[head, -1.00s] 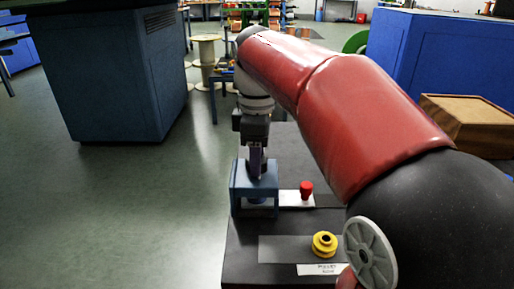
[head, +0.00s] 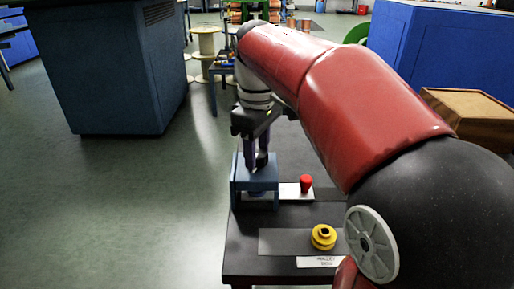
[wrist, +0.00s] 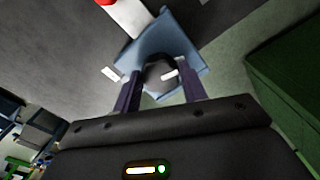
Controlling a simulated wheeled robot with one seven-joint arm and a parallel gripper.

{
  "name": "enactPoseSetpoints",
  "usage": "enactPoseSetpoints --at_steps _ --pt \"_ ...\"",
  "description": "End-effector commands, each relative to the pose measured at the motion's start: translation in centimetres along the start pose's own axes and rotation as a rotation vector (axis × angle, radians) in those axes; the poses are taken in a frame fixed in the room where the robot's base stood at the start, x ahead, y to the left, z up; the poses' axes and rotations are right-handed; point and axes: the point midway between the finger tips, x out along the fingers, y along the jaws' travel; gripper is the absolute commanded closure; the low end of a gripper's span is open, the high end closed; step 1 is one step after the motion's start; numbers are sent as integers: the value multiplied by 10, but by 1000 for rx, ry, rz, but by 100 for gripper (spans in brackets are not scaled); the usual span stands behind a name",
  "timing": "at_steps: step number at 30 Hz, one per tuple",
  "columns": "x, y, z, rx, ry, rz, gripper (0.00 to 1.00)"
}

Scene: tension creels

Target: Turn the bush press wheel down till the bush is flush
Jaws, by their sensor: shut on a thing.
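The blue bush press (head: 240,181) stands on the dark bench at its far left corner. My gripper (head: 257,168) points straight down on top of the press. In the wrist view my gripper's two fingers (wrist: 140,76) stand on either side of a dark rounded part, the press wheel (wrist: 157,70), above the blue press frame (wrist: 183,42). My gripper is shut on the wheel. The fingers and frame hide most of the wheel in the head view. I cannot make out the bush or whether it is flush.
A red knob-like piece (head: 306,184) stands on a white plate right of the press. A yellow pulley (head: 323,237) sits on a grey mat nearer, behind a white label (head: 317,262). Open floor lies left of the bench.

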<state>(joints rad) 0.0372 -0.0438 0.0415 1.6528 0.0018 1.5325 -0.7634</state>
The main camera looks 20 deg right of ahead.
Motion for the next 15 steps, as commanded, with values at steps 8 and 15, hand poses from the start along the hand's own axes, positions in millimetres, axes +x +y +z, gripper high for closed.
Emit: enactPoseSetpoints --at_steps 8,15 --pt "0 0 0 0 0 1 49" --pt "0 0 0 -1 0 1 36"
